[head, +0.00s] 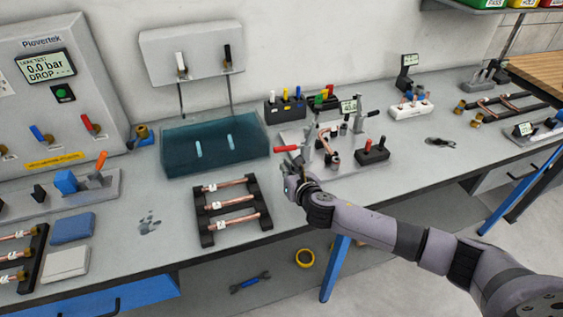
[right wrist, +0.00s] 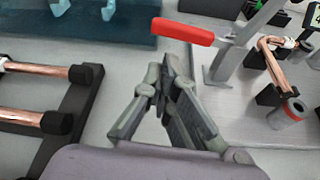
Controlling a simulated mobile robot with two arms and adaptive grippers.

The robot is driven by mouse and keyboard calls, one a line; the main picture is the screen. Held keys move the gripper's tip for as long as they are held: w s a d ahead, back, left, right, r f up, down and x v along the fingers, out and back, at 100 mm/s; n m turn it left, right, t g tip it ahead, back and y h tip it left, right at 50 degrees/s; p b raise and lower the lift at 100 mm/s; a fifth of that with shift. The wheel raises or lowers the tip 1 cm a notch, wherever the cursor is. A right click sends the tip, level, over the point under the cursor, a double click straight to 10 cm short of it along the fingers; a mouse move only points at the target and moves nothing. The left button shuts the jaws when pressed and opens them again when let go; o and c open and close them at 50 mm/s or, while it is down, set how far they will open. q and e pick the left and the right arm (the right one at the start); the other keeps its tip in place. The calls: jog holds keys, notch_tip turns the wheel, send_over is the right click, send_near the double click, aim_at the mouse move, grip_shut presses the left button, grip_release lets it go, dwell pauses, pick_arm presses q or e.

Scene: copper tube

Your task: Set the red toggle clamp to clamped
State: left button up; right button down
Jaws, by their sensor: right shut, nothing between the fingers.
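The red toggle clamp's handle (head: 286,148) points left from a grey metal clamp stand on the bench, beside copper tube fittings (head: 330,150). In the right wrist view the red handle (right wrist: 184,31) lies roughly level near the top, joined to the grey clamp arm (right wrist: 250,30) at right. My right gripper (head: 290,168) is shut and empty, just below and in front of the handle. In the right wrist view its fingertips (right wrist: 172,72) meet below the handle; whether they touch it I cannot tell. My left gripper is not in view.
A black rack with copper tubes (head: 232,205) stands left of my gripper. A teal water tank (head: 214,146) is behind it. A black block with red and black handles (head: 373,152) stands right of the clamp. Bare bench lies along the front edge.

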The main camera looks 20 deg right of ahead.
jog(key=x, duration=0.3)
jog(key=shift+w, duration=0.2)
jog(key=shift+w+a+f, duration=0.1)
jog(key=shift+w+f, duration=0.1)
jog(key=shift+w, duration=0.15)
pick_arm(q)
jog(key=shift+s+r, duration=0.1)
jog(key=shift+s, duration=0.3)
pick_arm(e)
jog(key=shift+r, duration=0.1)
